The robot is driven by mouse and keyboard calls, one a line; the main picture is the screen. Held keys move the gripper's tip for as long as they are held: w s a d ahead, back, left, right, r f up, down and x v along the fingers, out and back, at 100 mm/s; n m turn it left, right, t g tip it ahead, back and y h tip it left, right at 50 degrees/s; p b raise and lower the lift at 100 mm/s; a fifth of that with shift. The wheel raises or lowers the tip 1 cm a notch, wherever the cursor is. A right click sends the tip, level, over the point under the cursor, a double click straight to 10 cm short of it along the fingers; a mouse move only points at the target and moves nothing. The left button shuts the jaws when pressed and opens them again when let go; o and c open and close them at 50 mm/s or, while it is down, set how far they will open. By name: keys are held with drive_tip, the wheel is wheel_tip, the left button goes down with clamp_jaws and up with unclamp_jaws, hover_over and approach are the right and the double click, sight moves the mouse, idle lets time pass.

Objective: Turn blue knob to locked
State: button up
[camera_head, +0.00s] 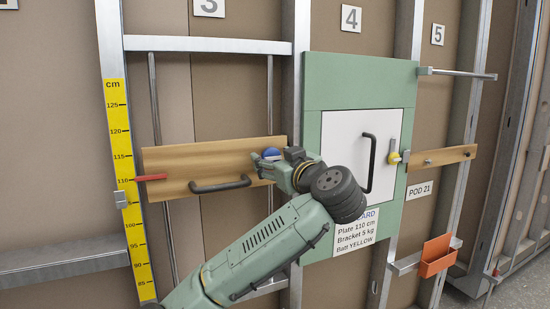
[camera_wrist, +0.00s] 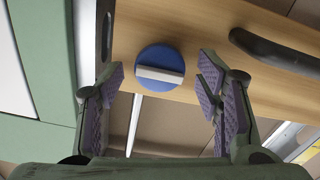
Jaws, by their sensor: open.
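The blue knob (camera_wrist: 160,60) is a round disc with a grey bar across its face, mounted on a wooden board (camera_wrist: 205,40). In the wrist view the bar lies nearly level, slightly tilted. My gripper (camera_wrist: 160,88) is open, with one finger on each side of the knob and apart from it. In the head view the knob (camera_head: 271,153) shows at the right end of the board, partly hidden by my gripper (camera_head: 284,160). I see no locked mark near the knob.
A dark handle (camera_head: 220,185) sticks out from the same board, left of the knob. A metal post stands between board and door.

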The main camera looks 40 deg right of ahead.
drive_tip(key=c, duration=1.2)
drive_tip(key=shift+o, duration=0.2)
